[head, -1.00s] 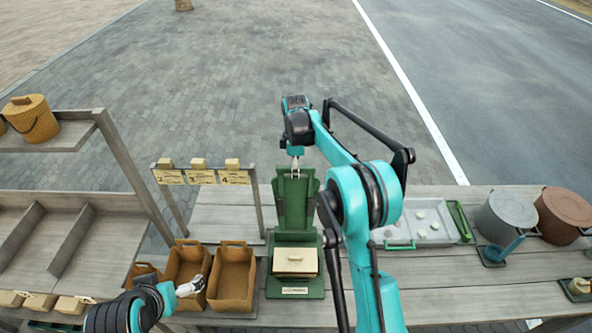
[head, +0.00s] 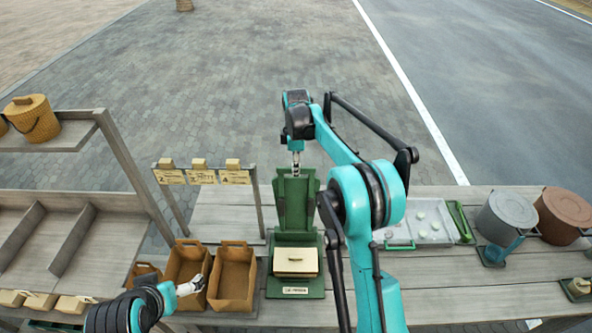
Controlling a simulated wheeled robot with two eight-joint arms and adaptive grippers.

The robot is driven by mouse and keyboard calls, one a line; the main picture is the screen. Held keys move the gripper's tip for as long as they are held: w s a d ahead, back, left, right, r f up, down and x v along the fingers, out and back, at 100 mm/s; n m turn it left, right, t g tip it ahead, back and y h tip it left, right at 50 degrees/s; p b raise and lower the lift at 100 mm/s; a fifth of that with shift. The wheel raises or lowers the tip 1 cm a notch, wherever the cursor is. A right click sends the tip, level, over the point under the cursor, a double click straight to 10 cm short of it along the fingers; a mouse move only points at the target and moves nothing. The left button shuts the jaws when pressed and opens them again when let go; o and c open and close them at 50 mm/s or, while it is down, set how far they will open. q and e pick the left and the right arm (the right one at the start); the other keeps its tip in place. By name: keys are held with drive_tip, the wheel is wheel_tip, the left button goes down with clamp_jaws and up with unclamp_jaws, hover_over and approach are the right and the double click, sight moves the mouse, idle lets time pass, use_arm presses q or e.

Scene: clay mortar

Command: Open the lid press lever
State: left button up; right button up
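The green lid press (head: 296,236) stands on the wooden table in the middle of the head view, with a tall green back part (head: 295,199). A cream box with a handled lid (head: 295,262) sits on its base. My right gripper (head: 296,170) points down at the top of the press's back part; its fingers look close together, and whether they touch or hold the lever is too small to tell. My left gripper (head: 190,287) is at the lower left, in front of the brown bins, apart from the press; its finger opening is unclear.
Brown open bins (head: 231,280) stand left of the press, under a rack with numbered signs (head: 202,177). Right of my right arm are a grey tray (head: 428,222), a grey pot (head: 506,217) and a brown pot (head: 564,215). A wooden shelf (head: 75,240) stands at the left.

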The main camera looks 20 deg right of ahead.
wheel_tip(320, 180, up, 11)
drive_tip(key=shift+f, duration=0.15)
drive_tip(key=shift+s, duration=0.1)
idle(0.3)
drive_tip(key=s+a+f+m+t+b, duration=0.15)
drive_tip(key=s+m+b, duration=0.25)
drive_tip(key=s, duration=0.5)
drive_tip(key=s+f+m+t+b, duration=0.25)
drive_tip(key=s+m+b, duration=0.2)
drive_tip(key=s, duration=0.55)
drive_tip(key=s+f+m+t+b, duration=0.3)
drive_tip(key=s+f+m+b, duration=0.3)
drive_tip(key=s+f, duration=0.9)
drive_tip(key=shift+a+f, duration=0.35)
drive_tip(key=shift+f, duration=0.1)
